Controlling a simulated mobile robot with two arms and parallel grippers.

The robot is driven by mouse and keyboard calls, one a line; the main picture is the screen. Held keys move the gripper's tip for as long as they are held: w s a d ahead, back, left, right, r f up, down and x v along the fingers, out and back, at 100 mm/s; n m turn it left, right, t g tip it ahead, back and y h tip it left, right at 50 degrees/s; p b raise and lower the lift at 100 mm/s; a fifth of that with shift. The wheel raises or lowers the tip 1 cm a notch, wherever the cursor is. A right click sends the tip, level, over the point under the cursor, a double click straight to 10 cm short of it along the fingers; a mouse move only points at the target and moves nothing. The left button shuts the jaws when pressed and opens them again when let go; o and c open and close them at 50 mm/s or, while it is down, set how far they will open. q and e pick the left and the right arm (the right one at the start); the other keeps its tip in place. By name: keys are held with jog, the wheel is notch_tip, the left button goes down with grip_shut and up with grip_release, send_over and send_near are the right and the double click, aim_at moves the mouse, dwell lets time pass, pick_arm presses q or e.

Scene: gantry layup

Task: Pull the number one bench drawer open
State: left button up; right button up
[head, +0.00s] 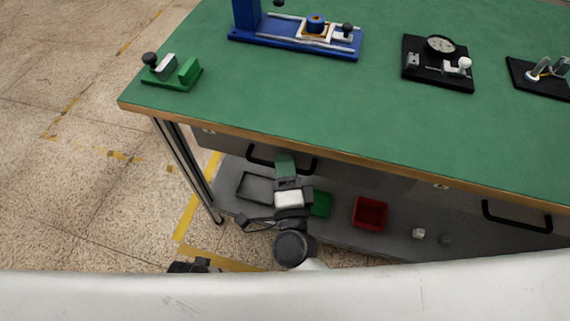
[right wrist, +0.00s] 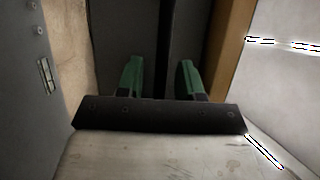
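The bench has two drawer fronts in the head view, each with a black bar handle. The left drawer (head: 232,142) has its handle (head: 262,160) under the bench's near edge, and it looks closed. The right drawer's handle (head: 515,217) is further right. The small labels are too small to read. My right gripper (head: 286,163) is at the left handle, partly hiding it. In the right wrist view, its green fingers (right wrist: 160,78) stand apart, with the dark handle bar (right wrist: 168,40) between them and gaps visible. A dark part at the lower left (head: 190,266) may be my left gripper, mostly hidden.
The green bench top (head: 300,105) overhangs the drawers. It holds a green fixture (head: 172,75), a blue fixture (head: 295,38) and a dial gauge fixture (head: 437,62). The lower shelf holds a grey tray (head: 256,188), a green bin (head: 321,204) and a red bin (head: 370,213). Floor is clear at left.

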jog(key=shift+w, duration=0.1)
grip_shut()
dwell(0.4)
